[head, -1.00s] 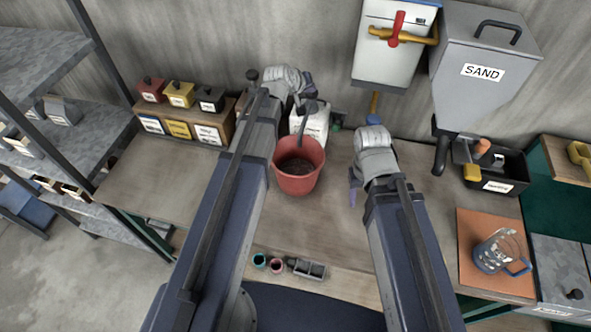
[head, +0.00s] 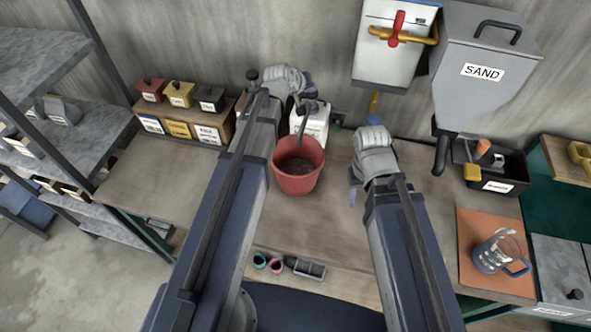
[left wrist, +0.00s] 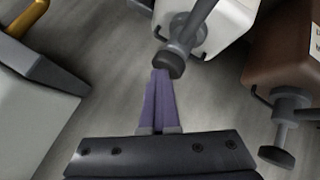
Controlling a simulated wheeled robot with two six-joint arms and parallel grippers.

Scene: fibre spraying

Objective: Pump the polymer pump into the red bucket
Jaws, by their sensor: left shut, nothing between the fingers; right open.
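The red bucket (head: 299,181) stands upright mid-bench with dark brownish material inside. A white jug (head: 317,124) stands just behind it, its grey pump spout (head: 302,128) curving down over the bucket's rim. My left gripper (head: 308,79) is above the pump's round head; its purple fingers are together and empty. In the left wrist view the fingertips (left wrist: 160,72) are at the grey pump head (left wrist: 171,64); I cannot tell whether they touch. The jug's label is not readable. My right gripper (head: 353,186) is open and empty, right of the bucket.
In the left wrist view a brown container (left wrist: 293,50) with its own pump stands beside the white jug. A wall dispenser (head: 395,50) and a SAND hopper (head: 478,85) are at right. Small cups (head: 268,263) lie at the bench's front. A glass jug (head: 497,253) stands on an orange mat.

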